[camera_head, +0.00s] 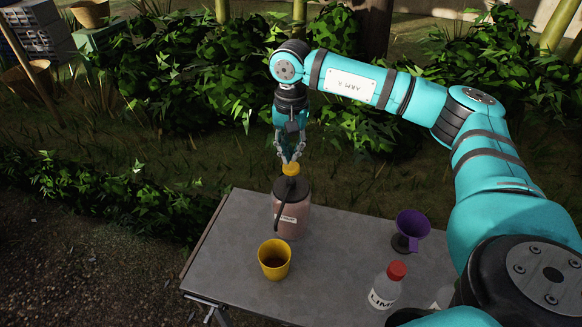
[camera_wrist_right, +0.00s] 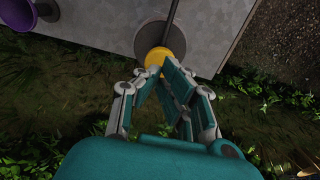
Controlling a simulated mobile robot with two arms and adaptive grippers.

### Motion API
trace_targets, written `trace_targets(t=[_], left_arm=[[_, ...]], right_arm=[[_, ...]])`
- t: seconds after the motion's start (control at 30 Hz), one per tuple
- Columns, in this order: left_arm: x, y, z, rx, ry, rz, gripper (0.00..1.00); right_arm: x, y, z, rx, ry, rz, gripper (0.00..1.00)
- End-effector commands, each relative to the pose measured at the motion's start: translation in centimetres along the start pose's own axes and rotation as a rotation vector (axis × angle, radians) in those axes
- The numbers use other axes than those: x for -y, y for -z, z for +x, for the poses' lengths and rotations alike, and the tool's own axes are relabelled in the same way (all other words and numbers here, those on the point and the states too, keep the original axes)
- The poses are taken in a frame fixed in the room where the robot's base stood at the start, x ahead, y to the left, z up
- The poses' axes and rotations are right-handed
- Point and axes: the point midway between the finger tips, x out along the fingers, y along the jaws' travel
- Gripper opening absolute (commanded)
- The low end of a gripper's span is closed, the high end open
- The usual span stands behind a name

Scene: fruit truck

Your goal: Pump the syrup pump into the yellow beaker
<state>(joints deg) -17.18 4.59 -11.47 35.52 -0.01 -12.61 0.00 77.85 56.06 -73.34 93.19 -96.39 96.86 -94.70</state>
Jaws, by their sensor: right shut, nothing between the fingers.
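The syrup pump bottle (camera_head: 291,212) stands upright near the far left part of the table, with a dark lid, a dark spout bending down its front and a yellow pump head (camera_head: 291,170). The yellow beaker (camera_head: 274,259) stands upright in front of it, with something dark inside. My right gripper (camera_head: 291,159) points down, shut and empty, right over the yellow head. In the right wrist view the yellow head (camera_wrist_right: 158,56) lies just beyond the fingertips (camera_wrist_right: 160,75); I cannot tell whether they touch it. My left gripper is not in view.
On the grey table (camera_head: 330,262), a purple funnel-like cup (camera_head: 412,226) stands to the right. A bottle with a red cap, labelled LIME (camera_head: 386,288), stands at the front. Free tabletop lies between the beaker and these. Bushes (camera_head: 200,90) border the far side.

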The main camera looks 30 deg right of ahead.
Motion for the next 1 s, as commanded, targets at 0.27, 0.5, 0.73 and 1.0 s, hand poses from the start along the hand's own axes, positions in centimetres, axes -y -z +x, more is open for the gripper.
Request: trace_targets(t=[0.27,0.5,0.73,1.0], left_arm=[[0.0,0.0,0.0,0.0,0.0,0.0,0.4],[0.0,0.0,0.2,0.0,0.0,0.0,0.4],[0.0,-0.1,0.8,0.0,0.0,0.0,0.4],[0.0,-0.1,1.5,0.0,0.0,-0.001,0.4]], right_arm=[[0.0,0.0,0.0,0.0,0.0,0.0,0.0],[0.0,0.0,0.2,0.0,0.0,0.0,0.0],[0.0,0.0,1.0,0.0,0.0,0.0,0.0],[0.0,0.0,1.9,0.0,0.0,0.0,0.0]])
